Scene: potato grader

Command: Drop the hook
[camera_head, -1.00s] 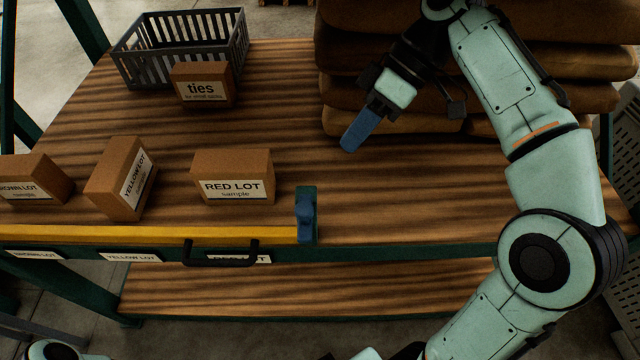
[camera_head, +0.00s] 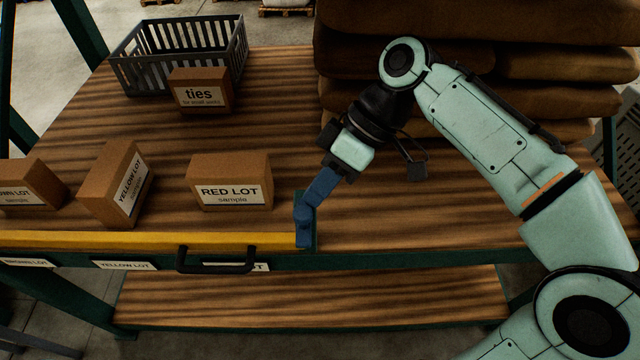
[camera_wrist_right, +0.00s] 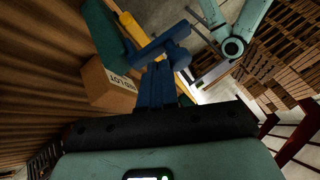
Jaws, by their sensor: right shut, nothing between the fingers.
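The blue hook (camera_head: 303,231) sits at the right end of the yellow bar (camera_head: 150,240) along the table's front edge, by a green bracket (camera_head: 313,228). My right gripper (camera_head: 310,199) is shut and empty, its blue fingers pointing down and left at the hook's top. In the right wrist view the fingers (camera_wrist_right: 155,82) end right at the blue hook (camera_wrist_right: 172,42), with the green bracket (camera_wrist_right: 106,36) beyond. The fingertips overlap the hook in the picture; I cannot tell whether they touch. My left gripper is not in view.
Cartons stand left of the hook, the nearest being the RED LOT box (camera_head: 229,181). A ties box (camera_head: 200,91) and a grey basket (camera_head: 180,55) are behind. Brown sacks (camera_head: 480,65) are stacked at the back right. A black handle (camera_head: 217,262) sits below the bar.

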